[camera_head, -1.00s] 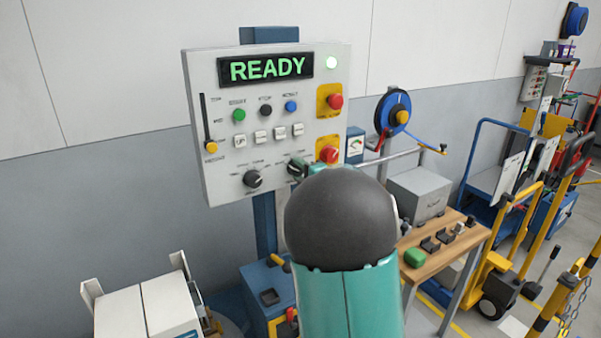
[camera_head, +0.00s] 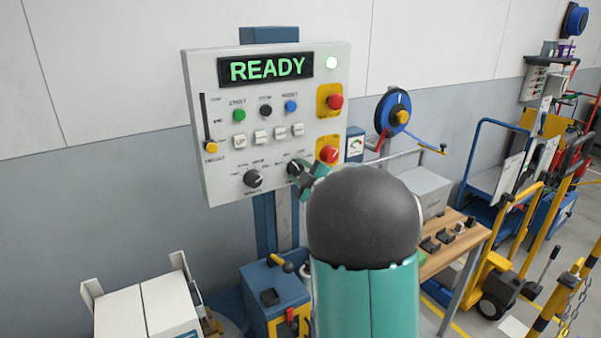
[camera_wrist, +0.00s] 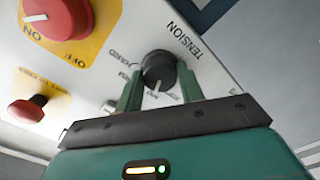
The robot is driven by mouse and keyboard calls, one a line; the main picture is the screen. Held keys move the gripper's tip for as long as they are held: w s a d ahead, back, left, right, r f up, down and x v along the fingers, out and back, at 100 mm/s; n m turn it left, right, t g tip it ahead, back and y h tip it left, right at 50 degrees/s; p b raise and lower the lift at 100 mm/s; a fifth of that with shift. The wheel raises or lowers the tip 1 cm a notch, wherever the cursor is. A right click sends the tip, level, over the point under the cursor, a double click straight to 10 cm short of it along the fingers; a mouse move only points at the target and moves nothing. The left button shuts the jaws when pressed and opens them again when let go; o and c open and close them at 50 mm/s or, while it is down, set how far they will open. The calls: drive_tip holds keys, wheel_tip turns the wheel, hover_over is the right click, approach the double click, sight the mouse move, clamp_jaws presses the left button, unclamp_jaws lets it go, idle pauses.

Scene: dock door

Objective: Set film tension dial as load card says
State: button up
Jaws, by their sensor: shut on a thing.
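The film tension dial (camera_wrist: 160,68) is a black knob with a white pointer line, beside the word TENSION in the wrist view. The pointer aims toward my gripper's palm there; the small labels around it are mostly unreadable. In the head view this dial (camera_head: 296,167) sits low on the grey control panel (camera_head: 222,125). My gripper (camera_wrist: 160,83) has one finger on each side of the dial and is shut on it. In the head view my gripper (camera_head: 312,182) reaches it from the lower right. I cannot make out a load card.
A second black dial (camera_head: 253,179) is left of the tension dial. A red knob on a yellow plate (camera_head: 329,150) is just above right. The lit display (camera_head: 265,68) reads READY. A wooden bench (camera_head: 455,255) stands at right, and white boxes (camera_head: 145,312) are at lower left.

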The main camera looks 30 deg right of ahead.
drive_tip(key=shift+m, duration=0.5)
drive_tip(key=o, duration=1)
drive_tip(key=s, duration=1.3)
drive_tip(key=shift+s+a, duration=0.4)
